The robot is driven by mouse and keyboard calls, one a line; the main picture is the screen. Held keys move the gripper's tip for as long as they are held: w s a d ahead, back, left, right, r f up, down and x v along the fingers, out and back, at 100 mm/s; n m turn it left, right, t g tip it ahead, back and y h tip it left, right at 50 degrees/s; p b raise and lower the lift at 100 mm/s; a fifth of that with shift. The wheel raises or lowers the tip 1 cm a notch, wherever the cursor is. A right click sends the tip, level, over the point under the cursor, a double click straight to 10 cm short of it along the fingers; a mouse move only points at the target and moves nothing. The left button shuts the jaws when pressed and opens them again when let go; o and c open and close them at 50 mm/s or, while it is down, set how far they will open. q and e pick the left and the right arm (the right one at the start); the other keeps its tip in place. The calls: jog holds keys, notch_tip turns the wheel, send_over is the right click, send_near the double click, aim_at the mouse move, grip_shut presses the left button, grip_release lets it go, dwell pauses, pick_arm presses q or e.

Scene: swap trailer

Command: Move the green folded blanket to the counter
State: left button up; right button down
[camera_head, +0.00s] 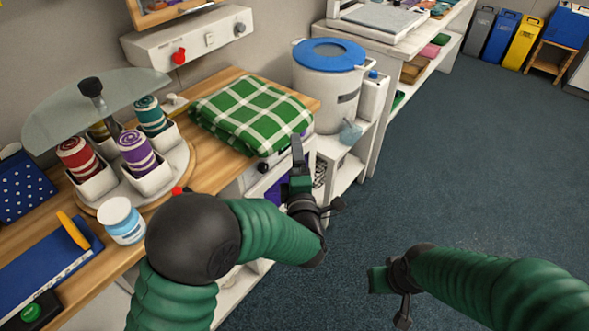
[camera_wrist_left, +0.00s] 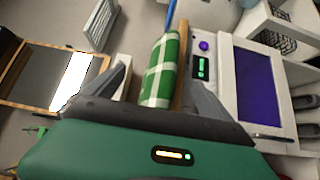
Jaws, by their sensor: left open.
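The green-and-white checked folded blanket (camera_head: 250,113) lies flat on a wooden-topped surface (camera_head: 210,172), near its front edge and far end. My left gripper (camera_head: 298,150) is in front of the blanket's front right corner. In the left wrist view its fingers are spread, with the blanket (camera_wrist_left: 162,75) showing edge-on between them. I cannot tell whether the fingers touch it. My right gripper (camera_head: 377,279) is low over the floor, away from the blanket; its finger opening is not clear. A white counter (camera_head: 392,42) stands at the back.
A carousel (camera_head: 180,160) of thread spools in white cups with a glass shade stands left of the blanket. A white bin with a blue lid (camera_head: 330,54) is right behind it. A white jar (camera_head: 121,220) stands near the front. The blue floor (camera_head: 470,170) at right is clear.

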pick_arm(q)
jog(key=s+a+f+m+g+h, duration=0.3)
jog(key=s+a+f+m+g, duration=0.55)
jog(key=m, duration=0.35)
jog(key=s+a+f+m+g, duration=0.2)
jog(key=s+a, duration=0.3)
jog(key=s, duration=0.4)
jog(key=s+a+f+m+g+y, duration=0.1)
jog(key=s+a+f+m+g, duration=0.2)
jog(key=s, duration=0.6)
jog(key=a+m+g, duration=0.2)
jog(key=shift+s+a+f, duration=0.2)
jog(key=shift+s+a, duration=0.1)
jog(key=shift+s, duration=0.1)
